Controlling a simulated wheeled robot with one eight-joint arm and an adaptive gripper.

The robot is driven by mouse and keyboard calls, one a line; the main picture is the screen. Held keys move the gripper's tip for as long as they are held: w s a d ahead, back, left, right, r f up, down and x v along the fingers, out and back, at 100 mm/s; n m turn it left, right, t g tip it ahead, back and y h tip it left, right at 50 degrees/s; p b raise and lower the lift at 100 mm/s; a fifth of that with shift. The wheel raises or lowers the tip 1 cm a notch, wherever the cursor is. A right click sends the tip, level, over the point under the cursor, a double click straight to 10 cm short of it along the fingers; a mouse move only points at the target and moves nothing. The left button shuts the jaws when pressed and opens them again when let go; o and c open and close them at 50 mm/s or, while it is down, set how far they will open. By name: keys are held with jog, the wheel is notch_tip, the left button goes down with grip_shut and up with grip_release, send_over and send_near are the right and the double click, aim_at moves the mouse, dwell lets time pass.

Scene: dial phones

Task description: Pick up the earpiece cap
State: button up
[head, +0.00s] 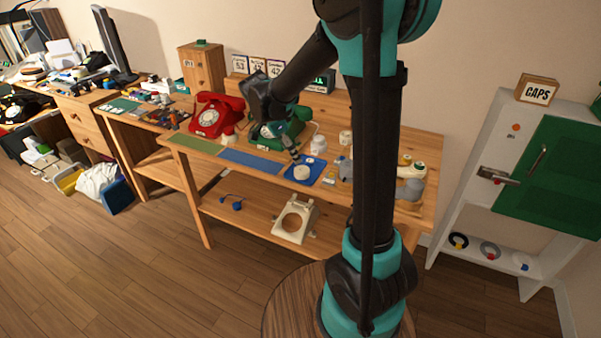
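A small pale round piece (302,173), which may be the earpiece cap, lies on a blue square pad (316,168) on the workbench. It is too small to identify surely. My gripper (295,157) points down just above and to the left of this piece, in front of the green dial phone (270,138). Its fingers are small and dark, so I cannot tell whether they are open or shut. I see nothing clearly held. Several ring-shaped pieces, one black (458,241), sit on the low shelf under a "CAPS" sign (537,94).
A red dial phone (209,116) stands left of the green one. White jars (318,145) stand behind the pad. Green and blue mats (255,161) line the bench front. A cream phone shell (295,220) sits on the lower shelf. My arm hides part of the bench's right side.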

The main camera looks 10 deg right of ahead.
aim_at(302, 170)
jog(key=x, duration=0.9)
jog(key=shift+d, duration=0.25)
jog(key=shift+c, duration=0.4)
jog(key=c, duration=0.9)
